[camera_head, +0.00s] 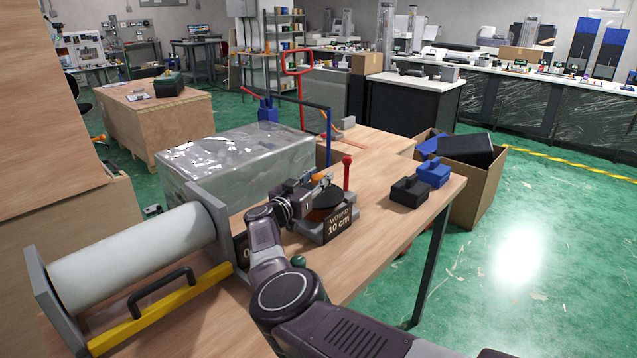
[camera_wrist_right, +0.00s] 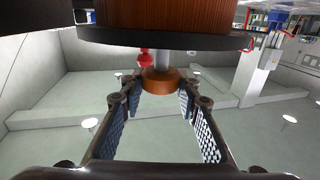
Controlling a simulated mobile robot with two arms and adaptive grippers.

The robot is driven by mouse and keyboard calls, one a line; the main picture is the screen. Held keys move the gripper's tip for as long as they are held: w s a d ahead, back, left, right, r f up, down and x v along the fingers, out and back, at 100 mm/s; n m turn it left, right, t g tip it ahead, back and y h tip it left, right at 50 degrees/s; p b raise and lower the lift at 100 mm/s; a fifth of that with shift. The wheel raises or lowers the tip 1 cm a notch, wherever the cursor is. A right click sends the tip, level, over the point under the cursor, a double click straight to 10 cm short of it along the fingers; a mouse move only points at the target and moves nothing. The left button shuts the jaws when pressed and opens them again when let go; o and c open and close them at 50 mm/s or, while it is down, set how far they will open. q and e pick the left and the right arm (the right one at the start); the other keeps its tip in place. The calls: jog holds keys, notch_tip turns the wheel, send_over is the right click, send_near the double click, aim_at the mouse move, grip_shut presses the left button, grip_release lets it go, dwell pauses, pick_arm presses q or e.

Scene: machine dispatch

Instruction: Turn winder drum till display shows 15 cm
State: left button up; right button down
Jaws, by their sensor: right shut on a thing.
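The winder (camera_head: 312,231) stands on the wooden workbench, with a dark drum (camera_head: 325,199) on top. Its front display (camera_head: 339,222) reads "WOUND 10 cm". In the right wrist view the drum shows as a copper-brown winding (camera_wrist_right: 165,14) with a black flange (camera_wrist_right: 165,40). My right gripper (camera_head: 316,184) is over the winder in the head view. In the right wrist view its fingers (camera_wrist_right: 158,92) are shut on an orange-brown crank knob (camera_wrist_right: 160,82) on a grey pin beside the flange. My left gripper is not in view.
A red-knobbed post (camera_head: 346,174) rises beside the drum. A large white roll (camera_head: 135,254) in a grey stand with a yellow bar (camera_head: 165,307) lies left. Black (camera_head: 410,191) and blue (camera_head: 433,172) blocks sit near the right bench edge. A cardboard box (camera_head: 481,187) stands beyond it.

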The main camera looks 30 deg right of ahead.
jog(key=shift+r, duration=0.1)
jog(key=c, duration=1.4)
grip_release()
jog(key=shift+c, duration=0.2)
notch_tip(320, 180, up, 10)
jog(key=shift+w+f, duration=0.1)
